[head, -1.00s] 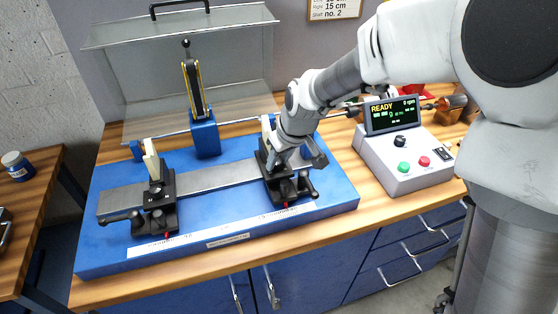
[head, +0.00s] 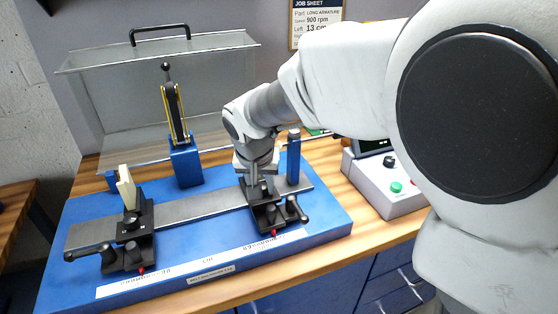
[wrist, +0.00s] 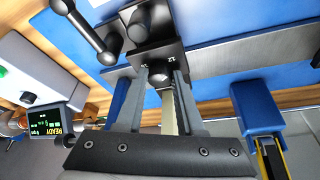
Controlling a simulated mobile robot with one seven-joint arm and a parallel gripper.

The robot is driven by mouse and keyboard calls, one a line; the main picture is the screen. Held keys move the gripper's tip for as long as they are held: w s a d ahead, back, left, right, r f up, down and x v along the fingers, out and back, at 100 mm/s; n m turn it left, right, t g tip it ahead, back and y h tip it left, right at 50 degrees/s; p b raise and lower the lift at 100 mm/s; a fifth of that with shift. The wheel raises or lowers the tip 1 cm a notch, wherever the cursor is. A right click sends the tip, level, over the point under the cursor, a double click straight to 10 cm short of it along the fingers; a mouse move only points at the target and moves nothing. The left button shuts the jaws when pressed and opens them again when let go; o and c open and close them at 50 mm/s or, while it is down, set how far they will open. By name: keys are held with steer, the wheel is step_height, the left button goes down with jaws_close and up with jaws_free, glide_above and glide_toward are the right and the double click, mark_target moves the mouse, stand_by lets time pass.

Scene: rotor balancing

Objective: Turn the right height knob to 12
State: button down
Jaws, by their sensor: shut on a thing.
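The right support (head: 266,214) is a black carriage on the grey rail of the blue balancing base (head: 200,245). My gripper (head: 256,192) points down onto its top. In the wrist view my gripper (wrist: 162,74) has its two fingers closed around the dark height knob (wrist: 158,79) of the right support. Small white marks, one looking like 12, show on the black block (wrist: 155,58) by the fingertips. The knob's pointer is hidden, so its setting cannot be read. A pale upright piece (wrist: 169,122) shows between the fingers.
The left support (head: 128,228) stands apart on the rail. A blue post with a yellow-black lever (head: 174,115) stands behind, before a raised clear guard (head: 165,62). The control box (head: 385,185) is at right; its screen (wrist: 48,123) reads READY. A job sheet (head: 318,15) hangs behind.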

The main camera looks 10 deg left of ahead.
steer(key=shift+m, duration=0.3)
steer(key=c, duration=0.5)
jaws_free()
steer(key=shift+r, duration=0.1)
steer(key=p+v, duration=0.2)
steer(key=v, duration=1.5)
steer(key=shift+a+r, duration=0.15)
steer(key=shift+a, duration=0.05)
